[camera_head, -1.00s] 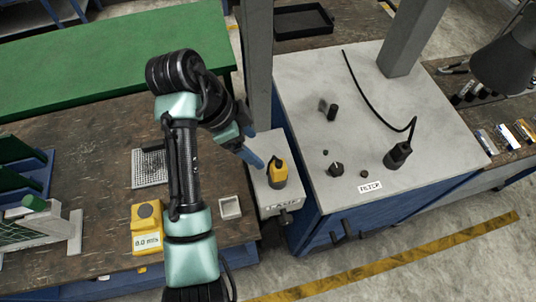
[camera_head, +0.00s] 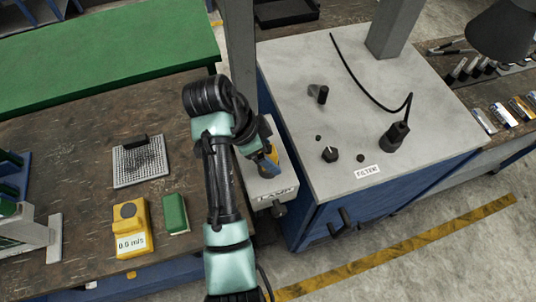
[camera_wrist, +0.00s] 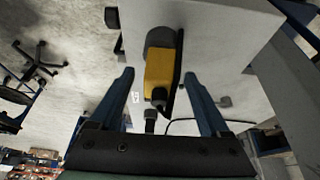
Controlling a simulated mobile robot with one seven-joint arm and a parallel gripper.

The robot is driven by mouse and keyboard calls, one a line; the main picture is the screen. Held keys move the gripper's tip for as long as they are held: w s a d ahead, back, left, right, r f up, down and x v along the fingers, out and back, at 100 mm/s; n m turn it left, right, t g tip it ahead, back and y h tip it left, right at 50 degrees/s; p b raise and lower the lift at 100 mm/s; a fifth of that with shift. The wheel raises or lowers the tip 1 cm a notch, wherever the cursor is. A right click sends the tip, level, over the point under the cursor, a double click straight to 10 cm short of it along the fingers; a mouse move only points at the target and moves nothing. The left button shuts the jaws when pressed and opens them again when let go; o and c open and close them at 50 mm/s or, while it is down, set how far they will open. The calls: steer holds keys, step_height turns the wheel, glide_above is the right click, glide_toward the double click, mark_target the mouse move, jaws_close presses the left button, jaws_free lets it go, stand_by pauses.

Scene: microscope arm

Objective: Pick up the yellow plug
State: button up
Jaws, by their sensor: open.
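The yellow plug (camera_head: 269,166), yellow with black parts, sits on a narrow grey box (camera_head: 270,187) beside the large cabinet. In the head view my gripper (camera_head: 266,158) is at the plug and partly covers it. In the wrist view the plug (camera_wrist: 160,72) shows clearly, its yellow body lying between my two blue fingers. My gripper (camera_wrist: 158,78) is open, with a gap on both sides of the plug. Contact with the plug cannot be seen.
The grey-topped cabinet (camera_head: 330,110) stands right of the plug, with black knobs, a dark connector (camera_head: 394,137) and its cable on top. A grey post (camera_head: 239,50) rises close behind my arm. The brown table (camera_head: 60,125) at left holds a yellow meter (camera_head: 132,228) and a green block (camera_head: 175,213).

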steer(key=shift+c, duration=0.3)
jaws_close()
stand_by(0.3)
